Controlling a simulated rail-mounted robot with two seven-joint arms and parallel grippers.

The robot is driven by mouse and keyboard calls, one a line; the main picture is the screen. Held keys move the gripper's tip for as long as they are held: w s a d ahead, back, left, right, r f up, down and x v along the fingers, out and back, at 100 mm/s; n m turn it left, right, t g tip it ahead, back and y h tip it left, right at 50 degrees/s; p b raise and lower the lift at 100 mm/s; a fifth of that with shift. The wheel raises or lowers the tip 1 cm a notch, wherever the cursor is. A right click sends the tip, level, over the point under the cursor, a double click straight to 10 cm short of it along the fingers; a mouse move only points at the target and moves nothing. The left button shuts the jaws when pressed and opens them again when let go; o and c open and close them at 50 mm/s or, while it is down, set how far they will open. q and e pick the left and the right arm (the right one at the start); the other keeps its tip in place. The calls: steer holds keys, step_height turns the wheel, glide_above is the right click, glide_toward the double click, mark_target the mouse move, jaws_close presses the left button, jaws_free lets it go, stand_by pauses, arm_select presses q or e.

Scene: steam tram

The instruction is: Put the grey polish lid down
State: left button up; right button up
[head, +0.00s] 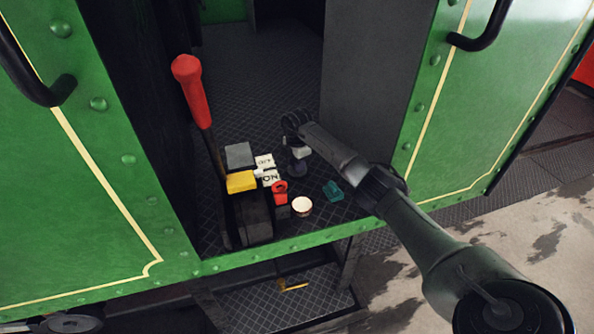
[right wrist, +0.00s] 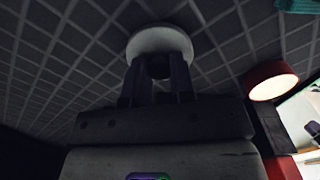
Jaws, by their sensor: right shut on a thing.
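My right gripper (head: 297,168) hangs over the dark tread-plate floor in the cab doorway, pointing down. In the right wrist view its two fingers (right wrist: 158,78) are shut on the dark knob of a round pale grey lid (right wrist: 160,40). The lid looks flat, with the floor right behind it; I cannot tell whether it touches the floor. In the head view the lid is mostly hidden by the gripper. An open red tin with cream contents (head: 302,206) stands just in front of the gripper; it also shows in the right wrist view (right wrist: 273,82). My left gripper is not in view.
A lever with a red grip (head: 190,85) rises at the left from a dark base. Beside it are a yellow block (head: 241,182), white ON/OFF plates (head: 266,168) and a small red part (head: 280,188). A teal item (head: 333,190) lies right of the tin. Floor behind is clear.

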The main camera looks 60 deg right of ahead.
steer(key=shift+f, duration=0.6)
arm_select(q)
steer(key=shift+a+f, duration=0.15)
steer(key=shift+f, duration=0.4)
arm_select(e)
steer(key=shift+r, duration=0.15)
steer(key=o, duration=0.9)
